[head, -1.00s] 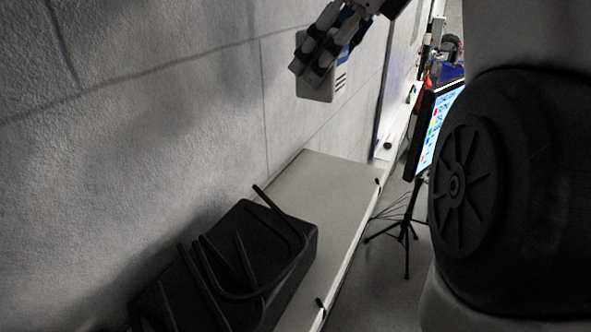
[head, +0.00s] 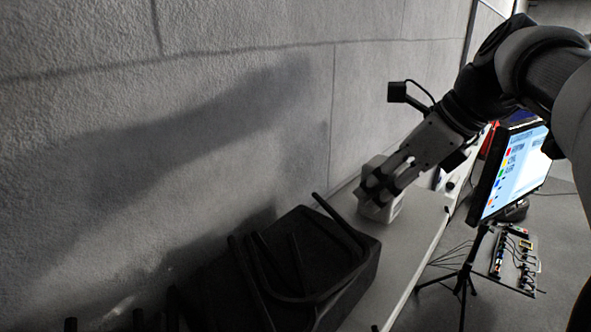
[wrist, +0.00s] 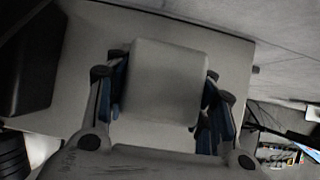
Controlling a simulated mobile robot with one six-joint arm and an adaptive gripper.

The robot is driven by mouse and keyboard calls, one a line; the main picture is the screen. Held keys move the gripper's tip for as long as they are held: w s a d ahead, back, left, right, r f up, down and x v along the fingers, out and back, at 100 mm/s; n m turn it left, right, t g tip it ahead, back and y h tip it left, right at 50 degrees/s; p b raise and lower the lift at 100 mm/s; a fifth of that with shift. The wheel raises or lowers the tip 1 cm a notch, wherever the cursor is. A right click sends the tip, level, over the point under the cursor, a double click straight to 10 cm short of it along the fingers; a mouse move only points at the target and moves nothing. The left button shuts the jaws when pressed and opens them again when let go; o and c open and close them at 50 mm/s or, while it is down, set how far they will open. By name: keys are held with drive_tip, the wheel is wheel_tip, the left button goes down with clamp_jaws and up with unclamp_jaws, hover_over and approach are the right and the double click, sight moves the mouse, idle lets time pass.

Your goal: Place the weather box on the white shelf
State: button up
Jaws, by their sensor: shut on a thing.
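The weather box (head: 377,208) is a small pale box with slots on its side. My gripper (head: 382,184) is shut on it from above, at the shelf's far part near the wall. In the wrist view the box (wrist: 166,80) sits between the two blue-padded fingers of my gripper (wrist: 163,98). The white shelf (head: 412,254) is a long pale surface along the wall; it also shows in the wrist view (wrist: 75,70) behind the box. The box is at or just above the shelf top; I cannot tell whether it touches.
A black object with curved bars (head: 318,262) covers the near part of the shelf. A lit monitor (head: 512,170) on a tripod (head: 463,280) stands to the right, beside a small panel of tools (head: 515,260). The shelf between black object and box is clear.

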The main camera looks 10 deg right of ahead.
drive_tip(key=shift+f, duration=0.2)
drive_tip(key=shift+f, duration=0.15)
drive_tip(key=o, duration=1.3)
drive_tip(key=shift+d+r, duration=0.1)
drive_tip(key=shift+r, duration=0.25)
drive_tip(key=p+v, duration=0.2)
drive_tip(key=v, duration=0.9)
drive_tip(key=shift+s+d+r, duration=0.1)
drive_tip(key=shift+s+r, duration=0.15)
